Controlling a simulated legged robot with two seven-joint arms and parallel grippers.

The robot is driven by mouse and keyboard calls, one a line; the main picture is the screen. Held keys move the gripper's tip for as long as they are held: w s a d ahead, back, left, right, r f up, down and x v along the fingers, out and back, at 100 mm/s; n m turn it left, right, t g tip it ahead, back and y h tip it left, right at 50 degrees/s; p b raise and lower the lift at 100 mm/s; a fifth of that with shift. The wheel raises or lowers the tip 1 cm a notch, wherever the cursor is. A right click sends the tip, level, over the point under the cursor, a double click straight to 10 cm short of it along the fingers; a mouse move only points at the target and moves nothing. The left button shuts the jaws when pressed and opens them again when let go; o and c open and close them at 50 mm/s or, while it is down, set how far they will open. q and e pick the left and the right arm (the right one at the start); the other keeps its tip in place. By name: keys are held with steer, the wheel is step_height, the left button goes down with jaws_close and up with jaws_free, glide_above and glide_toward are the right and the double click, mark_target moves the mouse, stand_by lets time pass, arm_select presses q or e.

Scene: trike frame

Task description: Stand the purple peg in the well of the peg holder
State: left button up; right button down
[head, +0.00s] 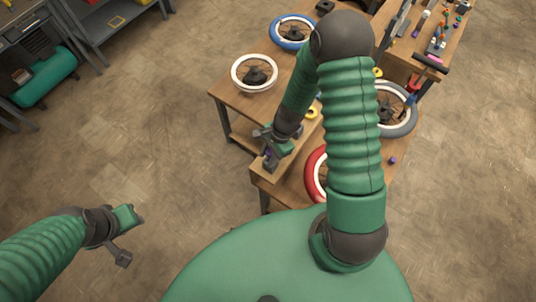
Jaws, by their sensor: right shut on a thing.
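My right gripper (270,150) is over the near left corner of the wooden workbench. It is shut on the purple peg, of which only a small purple bit (268,154) shows at the fingertips. A small dark block (270,164) is right below the fingertips and may be the peg holder; its well is hidden. I cannot tell whether the peg is inside it or above it. My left gripper (125,236) hangs over the bare floor at lower left, well away from the bench, and I cannot make out its jaw gap.
Wheels lie on the benches: white-rimmed (254,73), blue (292,31), red (316,175) and grey (397,110). A small purple piece (393,160) is at the bench's right side. Shelves with a green cylinder (47,77) stand at upper left. The floor between is clear.

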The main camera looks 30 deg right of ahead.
steer(key=shift+f, duration=0.25)
steer(key=c, duration=1)
jaws_free()
steer(key=w+b+v, duration=0.1)
steer(key=v, duration=1.5)
steer(key=shift+s+r, duration=0.4)
steer(key=shift+d, duration=0.2)
